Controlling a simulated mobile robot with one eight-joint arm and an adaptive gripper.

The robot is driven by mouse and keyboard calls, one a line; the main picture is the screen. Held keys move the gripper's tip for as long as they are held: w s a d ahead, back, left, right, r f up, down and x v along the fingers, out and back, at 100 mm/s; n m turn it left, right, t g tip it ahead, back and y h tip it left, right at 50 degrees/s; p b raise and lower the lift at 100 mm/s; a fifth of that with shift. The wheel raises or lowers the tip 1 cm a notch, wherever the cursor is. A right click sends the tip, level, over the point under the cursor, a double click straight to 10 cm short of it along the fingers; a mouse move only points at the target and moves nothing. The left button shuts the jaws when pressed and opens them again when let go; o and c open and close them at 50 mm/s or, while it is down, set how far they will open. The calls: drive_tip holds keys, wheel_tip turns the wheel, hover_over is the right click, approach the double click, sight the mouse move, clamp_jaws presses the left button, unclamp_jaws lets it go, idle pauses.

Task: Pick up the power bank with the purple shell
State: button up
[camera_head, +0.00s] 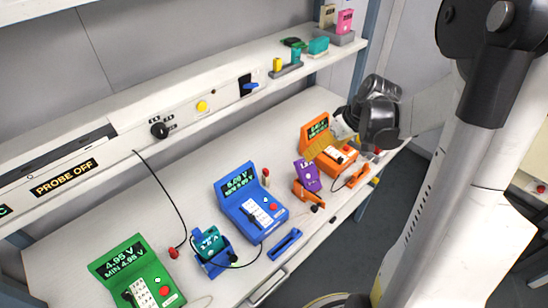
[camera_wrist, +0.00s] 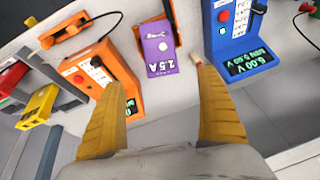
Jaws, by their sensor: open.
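The power bank with the purple shell (camera_head: 307,175) stands tilted in an orange holder (camera_head: 304,194) on the bench, in front of the orange meter. I cannot see contact between the fingers and the power bank.
An orange meter (camera_head: 340,161) stands close to my gripper. A blue meter (camera_head: 250,203) and a green meter (camera_head: 137,277) stand further left. A teal power bank (camera_head: 208,242) sits in a blue holder. A shelf (camera_head: 222,102) runs above the bench. Cables cross the worktop.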

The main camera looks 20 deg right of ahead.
sight(307, 165)
drive_tip(key=b+x, duration=0.2)
drive_tip(key=x, duration=0.3)
drive_tip(key=shift+f, duration=0.1)
drive_tip(key=b+x, duration=0.2)
drive_tip(key=x, duration=0.4)
drive_tip(key=shift+a+b, duration=0.15)
drive_tip(key=shift+b, duration=0.15)
drive_tip(key=shift+r, duration=0.2)
drive_tip(key=c, duration=1.3)
